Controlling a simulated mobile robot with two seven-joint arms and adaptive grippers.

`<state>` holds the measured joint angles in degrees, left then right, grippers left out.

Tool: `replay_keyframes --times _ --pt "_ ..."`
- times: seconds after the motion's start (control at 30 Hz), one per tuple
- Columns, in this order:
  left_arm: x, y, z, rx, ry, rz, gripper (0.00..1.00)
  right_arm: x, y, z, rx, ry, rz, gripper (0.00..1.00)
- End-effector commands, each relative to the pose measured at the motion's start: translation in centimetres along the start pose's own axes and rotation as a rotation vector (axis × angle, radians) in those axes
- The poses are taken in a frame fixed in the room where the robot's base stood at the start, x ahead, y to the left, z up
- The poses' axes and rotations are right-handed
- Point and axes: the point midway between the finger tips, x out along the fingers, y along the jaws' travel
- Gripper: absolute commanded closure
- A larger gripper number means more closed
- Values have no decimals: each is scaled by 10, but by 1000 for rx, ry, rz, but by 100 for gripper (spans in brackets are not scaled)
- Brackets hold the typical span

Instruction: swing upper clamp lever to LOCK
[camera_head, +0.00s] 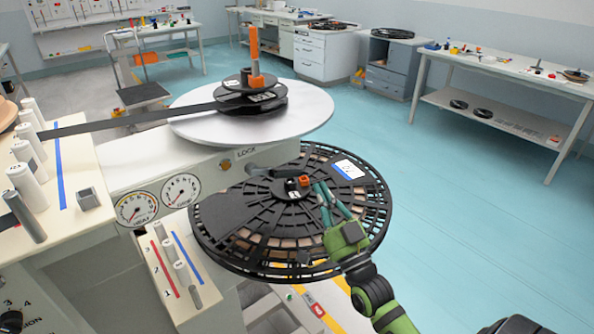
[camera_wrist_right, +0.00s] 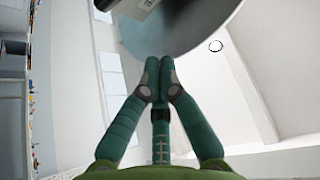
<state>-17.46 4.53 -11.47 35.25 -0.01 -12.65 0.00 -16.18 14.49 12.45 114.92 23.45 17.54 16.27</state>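The upper clamp lever (camera_head: 254,45) is an orange bar standing upright on the black hub (camera_head: 250,98) of the upper platter (camera_head: 298,112). The word LOCK (camera_head: 247,153) is printed on the machine face below that platter, beside a small brass-coloured knob (camera_head: 226,164). My right gripper (camera_head: 320,187) is over the lower black reel (camera_head: 235,215), near its orange-tipped hub piece (camera_head: 304,181), well below and right of the upper lever. In the wrist view its green fingers (camera_wrist_right: 158,70) meet at the tips with nothing visible between them. My left gripper is out of view.
A dark web (camera_head: 125,124) runs left from the upper hub past white rollers (camera_head: 28,158). Two gauges (camera_head: 137,208) sit on the machine face. Open teal floor (camera_head: 470,220) lies right, with a workbench (camera_head: 510,75) behind it.

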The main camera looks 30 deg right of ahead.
Motion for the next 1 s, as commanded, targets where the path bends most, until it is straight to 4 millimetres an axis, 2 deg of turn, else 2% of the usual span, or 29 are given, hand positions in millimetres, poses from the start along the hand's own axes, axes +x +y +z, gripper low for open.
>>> replay_keyframes --times 0.47,0.53,0.7,1.0 --pt "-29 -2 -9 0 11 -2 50 97 -2 -4 0 3 -2 100" --pt "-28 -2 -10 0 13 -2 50 89 0 13 1 -6 3 100" --pt "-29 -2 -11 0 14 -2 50 82 0 31 1 -2 1 100" --pt "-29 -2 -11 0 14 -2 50 79 0 38 0 0 0 100"
